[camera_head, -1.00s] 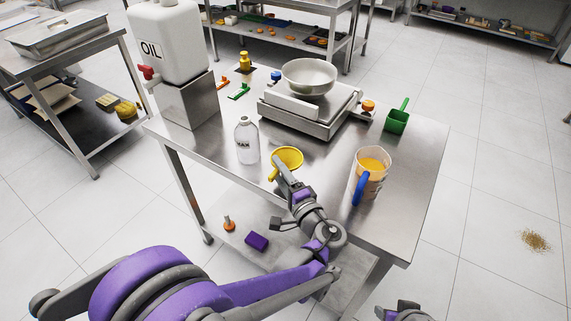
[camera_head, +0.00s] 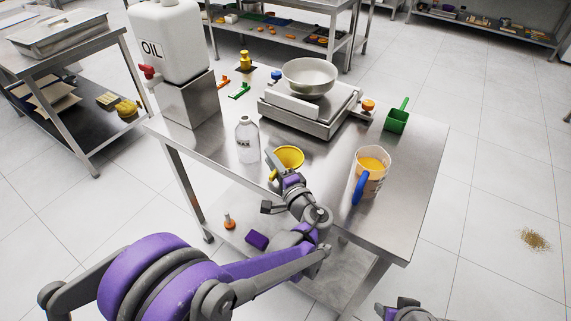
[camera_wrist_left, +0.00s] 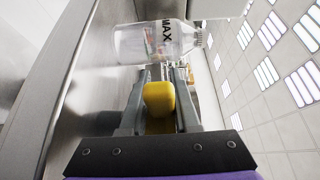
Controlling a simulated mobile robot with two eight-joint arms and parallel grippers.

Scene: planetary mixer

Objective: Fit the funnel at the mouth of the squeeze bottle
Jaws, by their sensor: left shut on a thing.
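The squeeze bottle (camera_head: 247,141), clear with a pale neck and dark lettering, stands upright on the steel table; it also shows in the left wrist view (camera_wrist_left: 152,43), just beyond my fingers. The yellow funnel (camera_head: 291,156) is right of the bottle and apart from it, wide opening facing up and a little tilted. My left gripper (camera_head: 273,162) is shut on the funnel's yellow grip (camera_wrist_left: 159,98), which fills the gap between the fingers in the wrist view. The funnel's spout is hidden. My right gripper (camera_head: 402,311) shows only partly at the bottom edge; its fingers are unclear.
A measuring jug (camera_head: 371,172) with a blue handle stands right of the funnel. A scale (camera_head: 312,113) with a metal bowl (camera_head: 310,76) is behind. A white oil container (camera_head: 170,42) stands at the back left, a green scoop (camera_head: 397,117) at the right. The front right tabletop is clear.

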